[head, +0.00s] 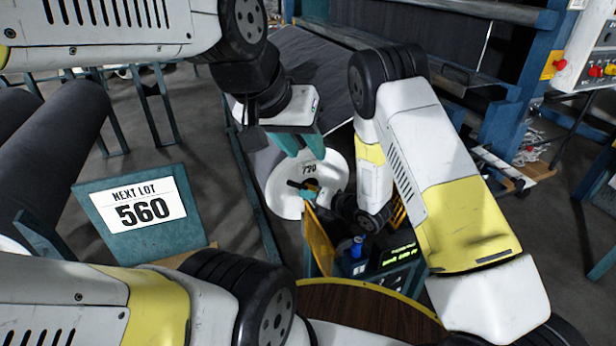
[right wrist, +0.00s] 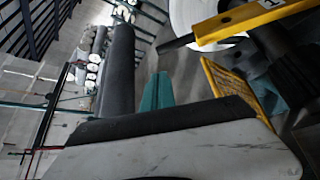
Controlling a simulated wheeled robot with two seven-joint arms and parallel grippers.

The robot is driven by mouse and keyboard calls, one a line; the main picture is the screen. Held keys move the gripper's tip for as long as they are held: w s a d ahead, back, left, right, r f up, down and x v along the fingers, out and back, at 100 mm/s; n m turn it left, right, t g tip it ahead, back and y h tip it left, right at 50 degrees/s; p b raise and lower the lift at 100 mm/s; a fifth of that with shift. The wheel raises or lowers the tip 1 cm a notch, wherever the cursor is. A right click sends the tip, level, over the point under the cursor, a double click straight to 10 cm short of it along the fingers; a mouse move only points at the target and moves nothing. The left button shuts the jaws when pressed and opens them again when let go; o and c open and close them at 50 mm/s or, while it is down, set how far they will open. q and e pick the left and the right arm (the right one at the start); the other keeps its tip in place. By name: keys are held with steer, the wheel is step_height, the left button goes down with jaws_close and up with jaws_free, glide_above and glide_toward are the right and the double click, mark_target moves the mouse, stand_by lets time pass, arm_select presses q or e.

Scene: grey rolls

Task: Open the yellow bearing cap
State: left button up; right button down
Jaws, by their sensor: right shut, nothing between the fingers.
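A yellow bar marked 1 (right wrist: 250,18), which looks like the bearing cap, crosses the top right of the right wrist view. A dark rod (right wrist: 176,43) lies at its left end. I cannot clearly make the cap out in the head view. My right gripper (right wrist: 157,90) has its teal fingers together, empty, below and left of the bar and apart from it. In the head view my right gripper (head: 319,196) is in front of a white roll face (head: 284,188), partly hidden by my wrist. My left gripper (head: 304,152) is higher, its fingertips apart and empty.
A yellow mesh panel (head: 319,243) stands close below my right gripper, beside a teal stand with a lit display (head: 399,255). A machine frame (head: 495,110) stands at the right.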

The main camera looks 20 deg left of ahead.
steer(key=x, duration=0.9)
steer(key=shift+a, duration=0.25)
steer(key=shift+w+f, duration=0.1)
steer(key=shift+w, duration=0.05)
steer(key=w+d+r+m+y, duration=0.2)
steer(key=w+d+r+m, duration=0.1)
steer(key=w+d+r, duration=0.4)
steer(key=shift+d+r, duration=1.3)
steer(key=shift+r, duration=0.3)
steer(key=shift+w, duration=0.1)
